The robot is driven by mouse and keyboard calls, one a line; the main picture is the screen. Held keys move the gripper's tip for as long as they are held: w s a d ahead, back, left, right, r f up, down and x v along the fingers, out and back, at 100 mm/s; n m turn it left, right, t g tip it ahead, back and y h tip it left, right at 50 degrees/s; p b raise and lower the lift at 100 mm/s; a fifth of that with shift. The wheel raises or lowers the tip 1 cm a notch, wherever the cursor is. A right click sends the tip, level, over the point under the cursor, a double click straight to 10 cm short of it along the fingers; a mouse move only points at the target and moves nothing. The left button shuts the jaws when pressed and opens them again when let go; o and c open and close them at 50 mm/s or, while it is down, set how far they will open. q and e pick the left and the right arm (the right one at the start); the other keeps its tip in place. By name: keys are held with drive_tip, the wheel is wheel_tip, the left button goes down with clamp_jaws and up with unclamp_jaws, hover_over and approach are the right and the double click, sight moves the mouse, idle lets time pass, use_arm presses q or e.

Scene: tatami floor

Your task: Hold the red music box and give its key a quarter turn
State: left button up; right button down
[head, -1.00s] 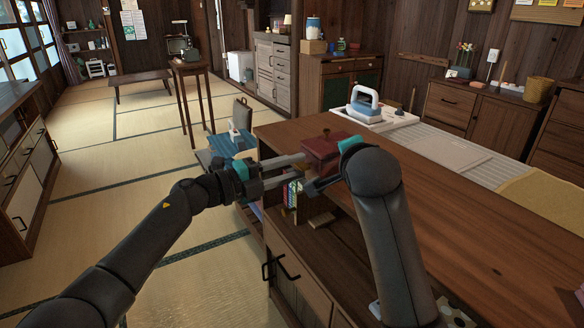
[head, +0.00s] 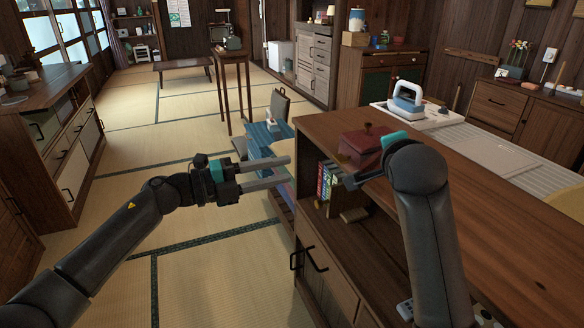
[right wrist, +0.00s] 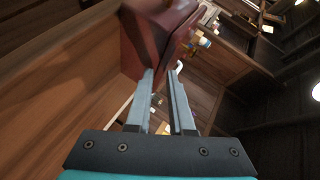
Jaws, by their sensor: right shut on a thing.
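In the right wrist view the box (right wrist: 158,35) fills the space beyond the two close fingers (right wrist: 163,75).
The counter (head: 470,215) has open shelves with books (head: 325,182) below the box. A white and blue iron (head: 406,100) stands farther back. A blue-topped stand (head: 268,138) is behind my left gripper. The tatami floor (head: 200,240) on the left is clear.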

drive_tip(key=shift+s+a+f+g, duration=0.1)
drive_tip(key=shift+f+g, duration=0.2)
drive_tip(key=shift+f, duration=0.55)
drive_tip(key=c, duration=0.7)
unclamp_jaws()
drive_tip(key=shift+r, duration=0.1)
